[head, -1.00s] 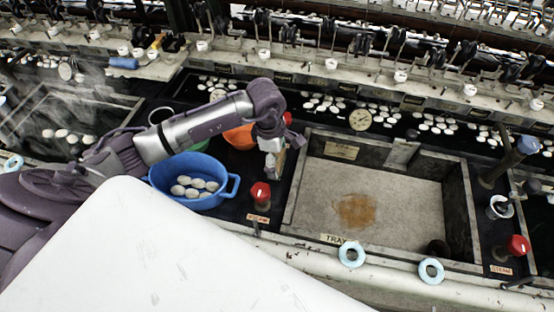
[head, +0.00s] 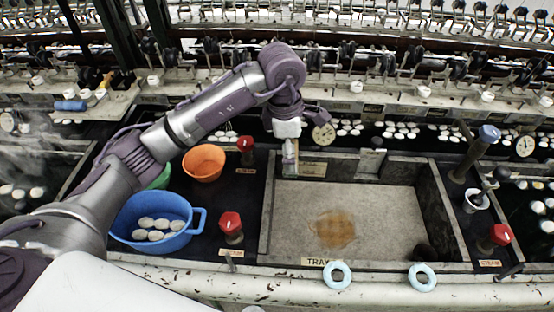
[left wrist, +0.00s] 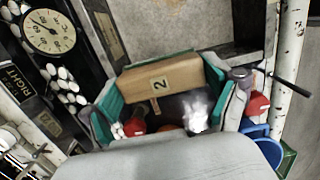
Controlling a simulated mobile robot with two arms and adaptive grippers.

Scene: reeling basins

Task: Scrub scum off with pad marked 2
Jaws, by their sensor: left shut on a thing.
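The pad marked 2 (left wrist: 158,88) is a tan block with a "2" label, clamped between the fingers of my left gripper (left wrist: 165,82) in the left wrist view. In the head view my left gripper (head: 290,160) points down near the back left corner of the grey tray basin (head: 386,200). The pad is small and partly hidden there. The scum (head: 334,229) is a brown-orange patch on the basin floor, in front and to the right of the gripper and apart from it. My right gripper is not in view.
A blue pot of white cocoons (head: 192,240), an orange bowl (head: 203,163) and red-knobbed valves (head: 231,224) stand left of the basin. A blue-topped post (head: 488,134) and a white cup (head: 476,201) stand to its right. Pale blue rings (head: 337,275) hang at the front.

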